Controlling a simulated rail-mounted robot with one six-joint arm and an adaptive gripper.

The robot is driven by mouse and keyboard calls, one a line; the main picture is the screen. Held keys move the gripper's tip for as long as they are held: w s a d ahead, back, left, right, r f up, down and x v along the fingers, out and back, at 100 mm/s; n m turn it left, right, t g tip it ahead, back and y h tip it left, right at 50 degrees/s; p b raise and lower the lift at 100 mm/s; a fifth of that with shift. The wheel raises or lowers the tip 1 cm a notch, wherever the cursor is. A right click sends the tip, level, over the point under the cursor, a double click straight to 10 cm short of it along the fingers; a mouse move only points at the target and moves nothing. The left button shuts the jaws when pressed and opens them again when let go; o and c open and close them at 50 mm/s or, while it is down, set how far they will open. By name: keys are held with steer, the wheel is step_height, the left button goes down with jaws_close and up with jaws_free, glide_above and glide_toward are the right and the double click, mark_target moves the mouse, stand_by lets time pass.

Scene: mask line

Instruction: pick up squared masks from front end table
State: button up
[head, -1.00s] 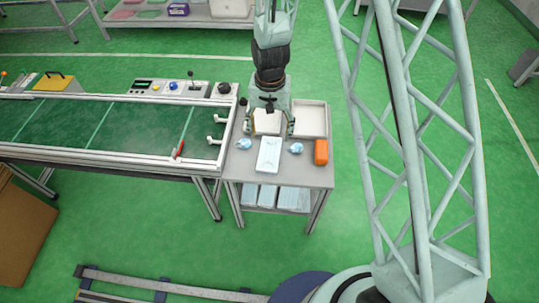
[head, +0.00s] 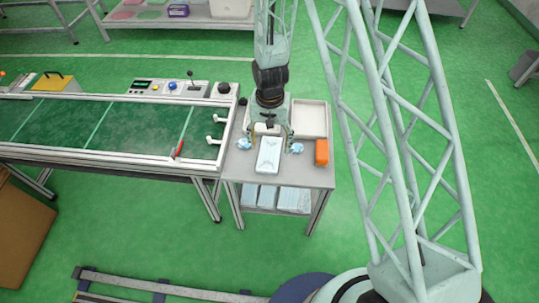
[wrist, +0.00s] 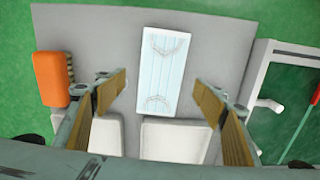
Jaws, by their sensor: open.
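The squared masks (head: 268,158) lie as a flat, pale blue and white rectangular stack on the grey end table (head: 235,165). The stack also shows in the wrist view (wrist: 165,68), lengthwise between and beyond my fingers. My gripper (head: 269,139) is above the table at the far end of the stack. In the wrist view its fingers (wrist: 160,88) are spread wide, with one on each side of the stack and clear of it. Nothing is held. I cannot tell the exact height of the fingertips above the table.
Small bluish rounded items (head: 297,148) lie either side of the stack. An orange object (head: 321,153) stands at the right edge. A white tray (head: 310,119) is behind. More packs (head: 257,197) lie on the lower shelf. A green-topped conveyor (head: 100,125) adjoins the table's left side.

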mark_target(270, 153)
steer(key=shift+w+f+b, duration=0.2)
steer(key=shift+f+b, duration=0.6)
steer(key=shift+f, duration=1.8)
steer(key=shift+c, duration=0.6)
steer(key=c, duration=0.7)
